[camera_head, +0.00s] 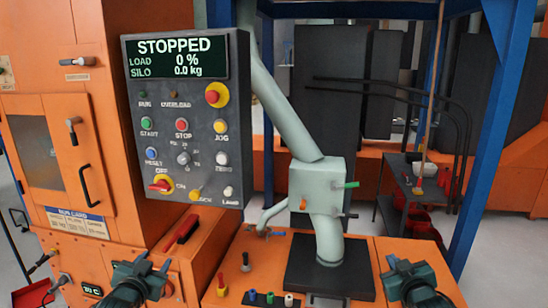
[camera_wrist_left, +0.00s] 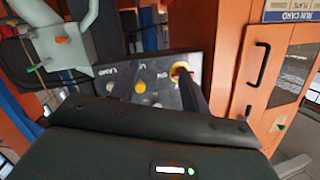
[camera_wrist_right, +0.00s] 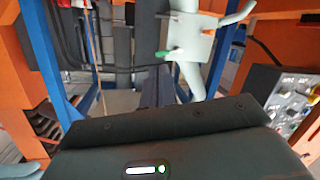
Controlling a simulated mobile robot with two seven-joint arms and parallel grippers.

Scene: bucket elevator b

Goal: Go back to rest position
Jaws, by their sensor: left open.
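My left gripper (camera_head: 150,264) is low in the head view, left of centre, in front of the orange machine and below the control panel (camera_head: 188,120). It is open, with nothing seen between its fingers. My right gripper (camera_head: 405,266) is low on the right, in front of the orange bench. I see nothing held in it, but its finger gap is unclear. The left wrist view shows the panel's lower knobs (camera_wrist_left: 140,86) beyond the gripper. The right wrist view looks toward the grey-green pipe box (camera_wrist_right: 188,38).
The panel reads STOPPED, load 0 %, silo 0.0 kg. A pale pipe (camera_head: 327,232) drops onto a dark plate (camera_head: 300,270) between my grippers. A red-handled lever (camera_head: 181,232) and small coloured knobs (camera_head: 268,298) stand nearby. A blue post (camera_head: 490,130) rises at the right.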

